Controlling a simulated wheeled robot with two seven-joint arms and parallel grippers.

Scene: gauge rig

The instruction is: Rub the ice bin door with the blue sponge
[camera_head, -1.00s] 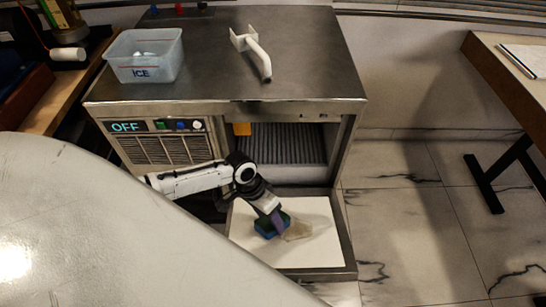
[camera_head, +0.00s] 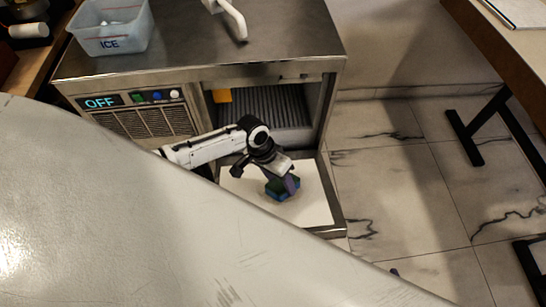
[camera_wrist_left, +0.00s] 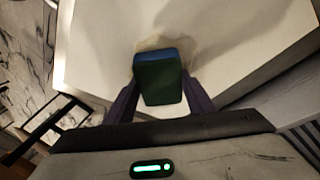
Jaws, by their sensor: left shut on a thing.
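The ice bin door (camera_head: 317,205) hangs open and flat at the front of the machine, its white inner panel facing up. My left gripper (camera_head: 288,184) is over the panel, shut on the blue sponge (camera_head: 277,192), which has a dark green layer. In the left wrist view the sponge (camera_wrist_left: 160,82) sits between the two purple fingers, its blue side towards the panel (camera_wrist_left: 235,72). A faint beige smear (camera_wrist_left: 185,46) shows around the sponge's edge; the rest is hidden under it. The sponge appears to touch the panel. My right gripper is not in view.
The steel ice machine (camera_head: 180,62) stands behind the door, its display reading OFF. A clear ICE tub (camera_head: 112,30) and a white-handled scoop (camera_head: 232,18) are on top. Tiled floor (camera_head: 390,180) is free to the right, before a table (camera_head: 510,45).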

